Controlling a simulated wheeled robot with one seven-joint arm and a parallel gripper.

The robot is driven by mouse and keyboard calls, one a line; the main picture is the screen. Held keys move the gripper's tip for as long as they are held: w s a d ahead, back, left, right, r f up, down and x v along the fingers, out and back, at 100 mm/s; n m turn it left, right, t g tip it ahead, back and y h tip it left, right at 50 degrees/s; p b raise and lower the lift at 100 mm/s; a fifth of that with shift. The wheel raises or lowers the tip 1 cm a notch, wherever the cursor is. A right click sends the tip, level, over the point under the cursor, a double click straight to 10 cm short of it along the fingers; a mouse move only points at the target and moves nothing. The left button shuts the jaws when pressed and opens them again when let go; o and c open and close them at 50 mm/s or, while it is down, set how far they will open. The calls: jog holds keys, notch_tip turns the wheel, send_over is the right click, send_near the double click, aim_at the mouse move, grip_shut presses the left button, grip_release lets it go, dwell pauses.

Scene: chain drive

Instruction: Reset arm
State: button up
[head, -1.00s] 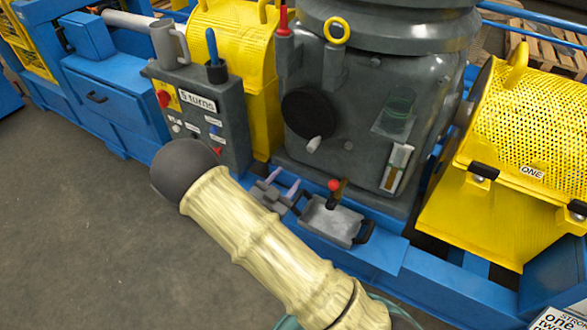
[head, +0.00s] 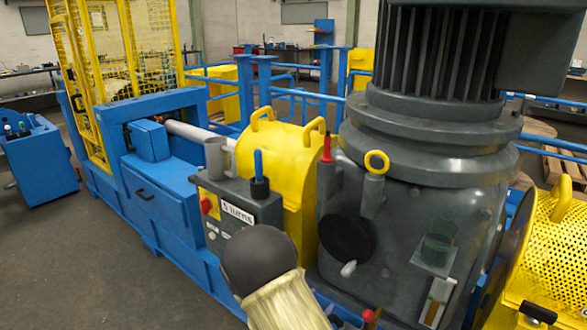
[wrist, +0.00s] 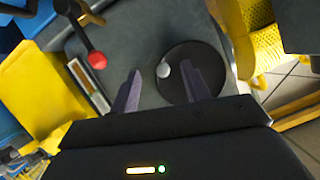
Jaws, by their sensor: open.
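My gripper (wrist: 161,69) shows in the wrist view with its two purple-grey fingers spread apart and nothing held between them. Beyond the fingers is a black round disc (wrist: 190,88) with a pale knob (wrist: 163,70). The knob appears between the fingertips in the picture, but I cannot tell how far off it is. In the head view my arm (head: 285,305) enters from the bottom edge, and the gripper itself is hidden. The disc (head: 347,238) and its knob (head: 348,268) are on the front of the grey gearbox (head: 400,200).
A red-balled lever (wrist: 97,60) stands near the gripper in the wrist view. A control box marked "5 turns" (head: 237,214) stands left of the gearbox. Yellow guards (head: 280,152) flank the gearbox. Open floor (head: 60,260) lies at left.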

jog(key=s+d+r+n+g+y, duration=0.2)
jog(key=s+d+r+n+g, duration=0.15)
jog(key=s, duration=0.35)
jog(key=s+d+r+n+g+y, duration=0.2)
jog(key=s+r+n+g+y, duration=0.15)
jog(key=s, duration=0.25)
jog(key=s+d+r+n+g+y, duration=0.2)
jog(key=s+d+r+n, duration=0.15)
jog(key=s, duration=0.35)
jog(key=w+p+v, duration=0.2)
jog(key=p+v, duration=0.8)
jog(key=p, duration=0.1)
jog(key=w+r+p+v, duration=0.1)
jog(key=w+p+v, duration=0.2)
jog(key=p+v, duration=0.8)
jog(key=shift+w+a+r, duration=0.2)
jog(key=shift+w+a, duration=0.1)
jog(key=shift+w, duration=0.05)
jog(key=shift+m, duration=0.25)
jog(key=shift+c, duration=0.5)
jog(key=shift+c, duration=0.7)
jog(key=shift+w, duration=0.1)
